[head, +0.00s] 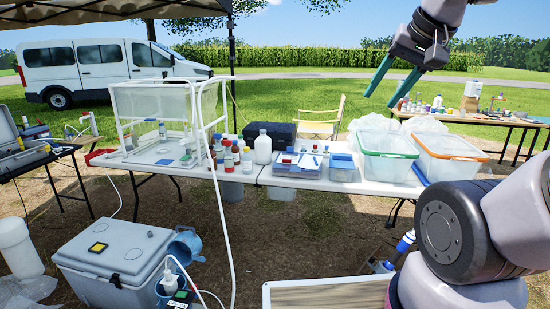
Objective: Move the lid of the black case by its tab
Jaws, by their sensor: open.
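The black case (270,134) stands at the back of the long white table, behind the trays. It looks shut, with its lid on top. I cannot make out the lid's tab at this size. My gripper (380,99) hangs from the upper right with its two green fingers apart, pointing down and to the left. It is open and empty, in the air and to the right of the case in the picture. It touches nothing that I can see.
The white table (240,176) also carries a clear-walled frame (150,100), several bottles, a white jug (263,150), blue trays (297,165) and two clear bins (385,158). A white hose rises before it. A grey cooler (115,255) stands at lower left. A folding chair (322,122) is behind.

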